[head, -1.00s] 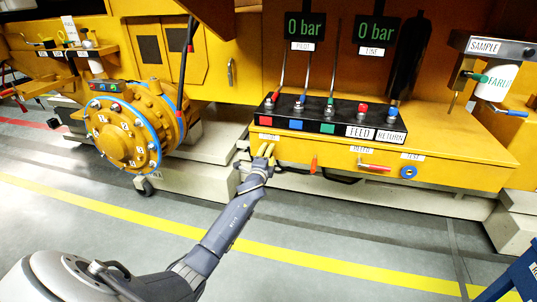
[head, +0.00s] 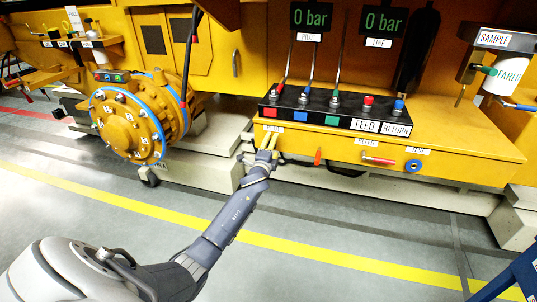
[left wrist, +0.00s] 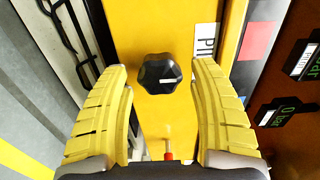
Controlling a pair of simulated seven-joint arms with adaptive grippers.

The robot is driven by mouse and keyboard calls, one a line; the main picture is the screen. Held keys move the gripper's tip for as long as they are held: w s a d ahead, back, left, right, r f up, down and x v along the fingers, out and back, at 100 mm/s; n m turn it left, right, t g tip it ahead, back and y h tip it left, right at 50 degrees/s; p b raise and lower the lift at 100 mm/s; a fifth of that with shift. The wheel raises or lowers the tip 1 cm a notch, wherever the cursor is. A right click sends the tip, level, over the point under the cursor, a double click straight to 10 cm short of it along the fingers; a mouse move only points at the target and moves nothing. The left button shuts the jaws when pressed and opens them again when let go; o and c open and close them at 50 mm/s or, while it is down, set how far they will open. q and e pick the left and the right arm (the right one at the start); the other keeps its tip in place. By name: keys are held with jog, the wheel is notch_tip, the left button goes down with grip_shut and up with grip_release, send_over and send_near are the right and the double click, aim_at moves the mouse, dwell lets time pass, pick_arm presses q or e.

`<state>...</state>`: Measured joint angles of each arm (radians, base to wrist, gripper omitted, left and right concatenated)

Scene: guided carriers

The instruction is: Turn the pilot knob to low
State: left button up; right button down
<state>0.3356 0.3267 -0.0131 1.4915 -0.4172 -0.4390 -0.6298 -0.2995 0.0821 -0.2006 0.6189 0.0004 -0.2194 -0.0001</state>
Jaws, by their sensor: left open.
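The black lobed pilot knob (left wrist: 160,73) sits on the yellow panel face in the left wrist view. Its white mark points to the right in that view, toward a partly cut-off label (left wrist: 207,42) starting "PIL". My left gripper (left wrist: 160,69) is open, with its yellow fingers on either side of the knob and gaps visible on both sides. In the head view my left gripper (head: 268,144) is at the left end of the panel front, just below the small label (head: 273,128). The knob is hidden there by the fingers. My right gripper is not in view.
A red-tipped part (left wrist: 169,154) shows between the finger bases. Along the panel front are a red lever (head: 318,157), a red-handled valve (head: 378,160) and a blue knob (head: 413,165). The pilot display (head: 311,17) reads 0 bar. Floor in front is open.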

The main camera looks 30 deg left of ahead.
pick_arm(q)
jog(key=v, duration=1.1)
jog(key=shift+s, duration=0.1)
